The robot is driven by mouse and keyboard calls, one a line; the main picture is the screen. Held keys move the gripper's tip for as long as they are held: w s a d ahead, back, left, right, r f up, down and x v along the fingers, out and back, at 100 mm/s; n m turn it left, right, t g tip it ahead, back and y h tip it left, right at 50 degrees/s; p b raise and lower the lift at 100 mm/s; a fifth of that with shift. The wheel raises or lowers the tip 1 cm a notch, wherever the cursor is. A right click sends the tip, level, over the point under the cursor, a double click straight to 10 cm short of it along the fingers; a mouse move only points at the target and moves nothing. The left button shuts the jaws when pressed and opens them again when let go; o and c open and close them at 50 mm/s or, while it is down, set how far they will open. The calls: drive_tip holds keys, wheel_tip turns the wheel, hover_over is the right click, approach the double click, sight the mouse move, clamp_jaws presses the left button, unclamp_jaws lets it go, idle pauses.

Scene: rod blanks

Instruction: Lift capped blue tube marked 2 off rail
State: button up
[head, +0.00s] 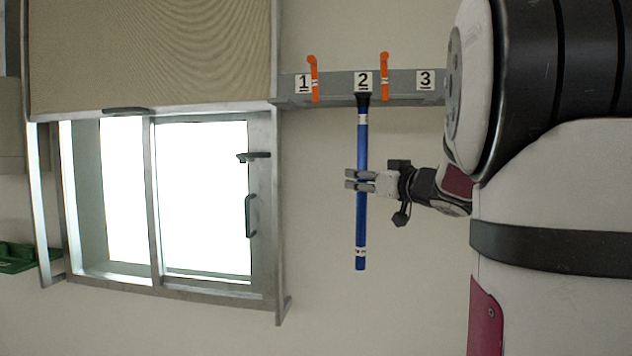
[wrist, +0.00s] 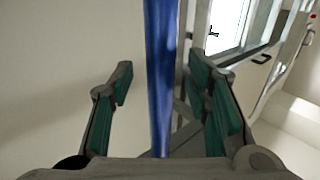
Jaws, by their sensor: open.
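A long blue tube (head: 362,220) with a black cap (head: 362,99) hangs upright from the grey rail (head: 398,84), under the label 2 (head: 363,81). It has white bands near its top and bottom. My gripper (head: 354,180) is at the middle of the tube, coming from the right. In the wrist view the tube (wrist: 160,60) runs between my open gripper's (wrist: 160,88) two green-padded fingers. Gaps show on both sides, so neither pad appears to press on it. The tube's lower part is hidden there behind the gripper body.
Orange hooks (head: 314,78) and (head: 384,76) stand on the rail, beside labels 1 (head: 303,83) and 3 (head: 425,79). A metal-framed window (head: 150,200) with handles is left of the tube. A green tray (head: 15,258) sits far left. The wall below the rail is clear.

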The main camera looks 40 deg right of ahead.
sight(364, 146)
drive_tip(key=shift+w, duration=0.6)
clamp_jaws()
drive_tip(key=shift+s+r, duration=0.1)
drive_tip(key=shift+r, duration=0.05)
drive_tip(key=r, duration=0.2)
drive_tip(key=r+p, duration=0.1)
drive_tip(key=r, duration=0.4)
drive_tip(key=shift+s+a, duration=0.25)
drive_tip(key=shift+s, duration=0.05)
drive_tip(key=s+a+p, duration=0.1)
drive_tip(key=s+a, duration=1.1)
drive_tip(key=a, duration=0.2)
drive_tip(key=shift+s+a+p, duration=0.2)
drive_tip(key=shift+a+p, duration=0.1)
drive_tip(key=shift+a, duration=0.05)
drive_tip(key=shift+f, duration=0.1)
